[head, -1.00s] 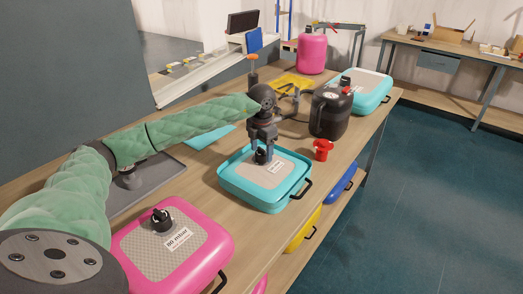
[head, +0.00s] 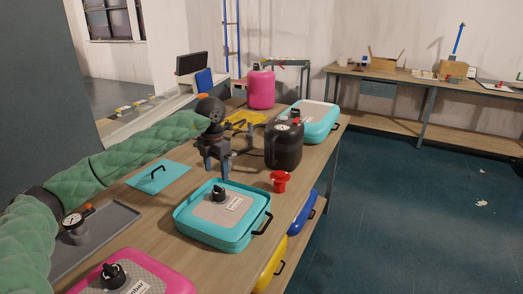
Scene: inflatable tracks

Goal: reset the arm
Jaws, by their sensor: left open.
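My left arm, in a green padded sleeve, reaches in from the left in the head view. Its dark gripper (head: 217,168) points down over the wooden bench, behind the near teal case (head: 222,240). The jaws are open and nothing shows between them. The teal case has a grey top with a black knob (head: 219,194) and a label; the gripper is apart from that knob. My right gripper is out of view.
A pink case (head: 150,275) lies at the front. A grey tray (head: 110,225) holds a gauge (head: 74,225). A black canister (head: 284,148), red cup (head: 280,182), far teal case (head: 312,120) and pink canister (head: 261,90) stand along the bench.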

